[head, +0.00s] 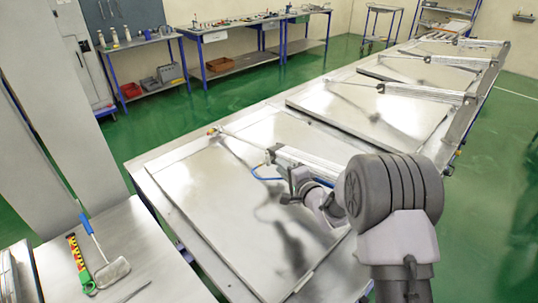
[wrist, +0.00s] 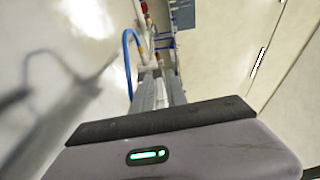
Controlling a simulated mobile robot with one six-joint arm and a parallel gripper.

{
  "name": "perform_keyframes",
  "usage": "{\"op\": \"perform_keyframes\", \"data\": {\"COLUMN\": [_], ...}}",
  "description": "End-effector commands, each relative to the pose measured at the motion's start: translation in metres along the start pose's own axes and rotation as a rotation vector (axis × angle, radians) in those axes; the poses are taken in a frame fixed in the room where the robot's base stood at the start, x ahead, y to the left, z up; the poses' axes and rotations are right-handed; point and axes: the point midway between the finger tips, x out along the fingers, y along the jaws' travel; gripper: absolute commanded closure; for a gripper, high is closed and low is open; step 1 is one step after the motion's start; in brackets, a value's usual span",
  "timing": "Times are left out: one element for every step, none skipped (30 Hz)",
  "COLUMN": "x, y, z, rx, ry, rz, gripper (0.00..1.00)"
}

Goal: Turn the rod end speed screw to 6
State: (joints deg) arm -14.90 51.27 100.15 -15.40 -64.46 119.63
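The nearest pneumatic cylinder (head: 312,162) lies above the closest metal lid (head: 200,185). Its thin rod runs left to a rod end (head: 213,131) with an orange-red spot. A blue hose (head: 262,176) loops beside the cylinder and also shows in the wrist view (wrist: 127,62). My gripper (head: 294,184) is at the cylinder's near side, close to the hose. In the wrist view the cylinder body (wrist: 165,92) runs away from my gripper's housing, with red fittings farther on. I cannot make out the speed screw or its scale. My fingertips are too small or hidden to tell their opening.
More lids with cylinders (head: 425,93) stretch to the back right. A side table (head: 140,255) at bottom left holds a blue-handled tool (head: 86,224) and a green-red level (head: 77,260). Workbenches (head: 235,65) stand at the back. Green floor between is clear.

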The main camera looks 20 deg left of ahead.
Motion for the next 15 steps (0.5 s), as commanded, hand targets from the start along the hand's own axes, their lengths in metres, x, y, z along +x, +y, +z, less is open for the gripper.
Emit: {"op": "perform_keyframes", "data": {"x": [0.013, 0.020, 0.030, 0.037, 0.045, 0.054, 0.061, 0.067, 0.074, 0.079, 0.084, 0.088, 0.092, 0.095, 0.097], "y": [0.001, 0.001, 0.001, 0.001, 0.001, 0.001, 0.001, 0.001, 0.001, 0.001, 0.001, 0.001, 0.000, 0.000, 0.001], "z": [0.001, 0.001, 0.001, 0.001, 0.001, 0.000, 0.000, 0.000, 0.001, 0.000, 0.000, 0.000, 0.000, 0.000, 0.000], "rx": [-0.001, -0.001, -0.002, -0.002, -0.001, -0.001, -0.002, -0.001, -0.001, -0.001, -0.001, -0.001, -0.002, -0.001, -0.001], "ry": [-0.002, -0.001, -0.001, -0.001, -0.001, 0.000, -0.001, 0.000, 0.000, 0.000, 0.000, 0.000, 0.000, 0.001, 0.001], "rz": [-0.001, -0.001, 0.000, -0.001, 0.000, -0.001, -0.001, -0.001, 0.000, -0.001, 0.000, 0.001, -0.001, 0.000, 0.001], "gripper": [0.82, 0.82, 0.82, 0.82, 0.82, 0.82, 0.82, 0.82, 0.82, 0.82, 0.82, 0.82, 0.82, 0.82, 0.82]}}
